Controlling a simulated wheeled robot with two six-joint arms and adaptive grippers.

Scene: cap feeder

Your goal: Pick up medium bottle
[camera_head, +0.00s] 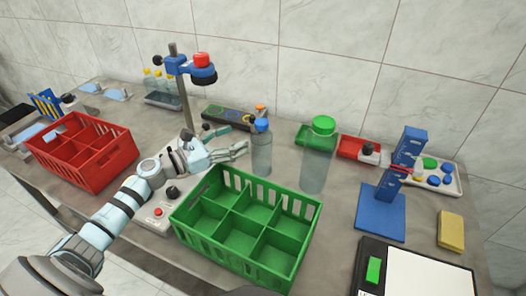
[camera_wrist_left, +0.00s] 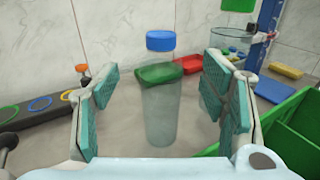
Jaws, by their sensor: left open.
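The medium bottle (camera_head: 262,155) is clear with a blue cap and stands upright on the table behind the green crate. It also shows in the left wrist view (camera_wrist_left: 162,115), upright between the two open fingers and a little ahead of them. My left gripper (camera_head: 240,139) is open and empty just left of the bottle, with its fingertips pointing at it. In the left wrist view its teal finger pads (camera_wrist_left: 163,105) stand on either side, apart from the bottle. My right gripper is not in view.
A larger green-capped bottle (camera_head: 317,165) stands close on the right. The divided green crate (camera_head: 190,229) is in front, a red crate (camera_head: 112,167) at left. A stand (camera_head: 183,105) rises behind my left arm. A blue stand (camera_head: 380,213) and scale (camera_head: 368,268) are right.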

